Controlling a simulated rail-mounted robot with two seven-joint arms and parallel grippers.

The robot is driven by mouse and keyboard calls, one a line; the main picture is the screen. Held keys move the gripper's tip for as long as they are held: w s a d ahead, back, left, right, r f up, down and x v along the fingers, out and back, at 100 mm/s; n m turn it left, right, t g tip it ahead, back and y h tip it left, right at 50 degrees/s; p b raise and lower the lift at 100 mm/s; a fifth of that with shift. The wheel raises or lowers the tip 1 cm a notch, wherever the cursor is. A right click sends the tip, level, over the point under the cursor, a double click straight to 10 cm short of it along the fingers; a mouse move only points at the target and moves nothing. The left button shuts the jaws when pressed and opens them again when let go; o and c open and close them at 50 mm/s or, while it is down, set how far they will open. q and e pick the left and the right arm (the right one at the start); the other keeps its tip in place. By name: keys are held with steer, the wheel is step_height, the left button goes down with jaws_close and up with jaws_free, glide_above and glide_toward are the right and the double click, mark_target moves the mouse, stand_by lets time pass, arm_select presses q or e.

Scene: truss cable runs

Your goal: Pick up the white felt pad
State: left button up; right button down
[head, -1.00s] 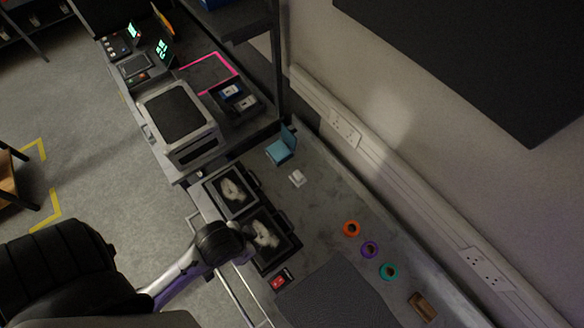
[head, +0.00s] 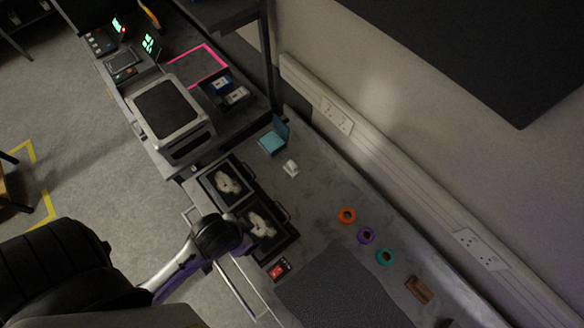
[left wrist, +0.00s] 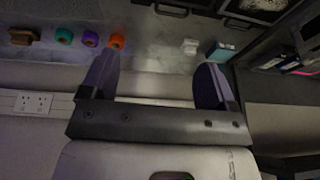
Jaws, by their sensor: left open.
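A small white piece (head: 290,168) lies on the grey bench top beside a teal holder (head: 273,140). It may be the white felt pad, but it is too small to be sure. It also shows in the left wrist view (left wrist: 190,46), beyond and between my fingers, apart from them. My left gripper (left wrist: 157,64) is open with nothing between its two dark purple fingers. In the head view my left arm reaches in over the bench's near edge, and its fingers cannot be made out. My right gripper is not in view.
Two black trays (head: 290,240) with whitish contents stand near the front edge. Orange (head: 347,216), purple (head: 366,236) and green (head: 386,257) rings, a brown block (head: 419,290) and a dark mat (head: 335,295) lie right. A wall with sockets (head: 337,115) runs behind.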

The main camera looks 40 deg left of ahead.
arm_select(q)
steer(key=shift+o, duration=1.2)
